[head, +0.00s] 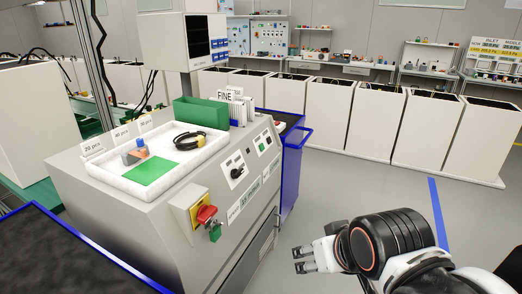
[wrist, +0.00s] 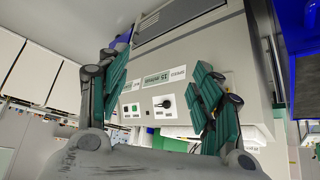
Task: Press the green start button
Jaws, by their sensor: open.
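The green button (head: 262,147) is small and sits on a white plate on the sloped front of the grey console (head: 150,215), right of a black rotary knob (head: 237,173). In the wrist view the green button (wrist: 127,109) shows on its plate, left of the knob (wrist: 166,103), between my spread fingers. My gripper (head: 300,260) is open and empty, in front of and to the right of the console, apart from it. In the wrist view the gripper (wrist: 160,72) has its two green-padded fingers wide apart, with the panel beyond them.
A blue cart (head: 292,150) stands behind the console. White cabinets (head: 375,122) line the back; the grey floor between is clear.

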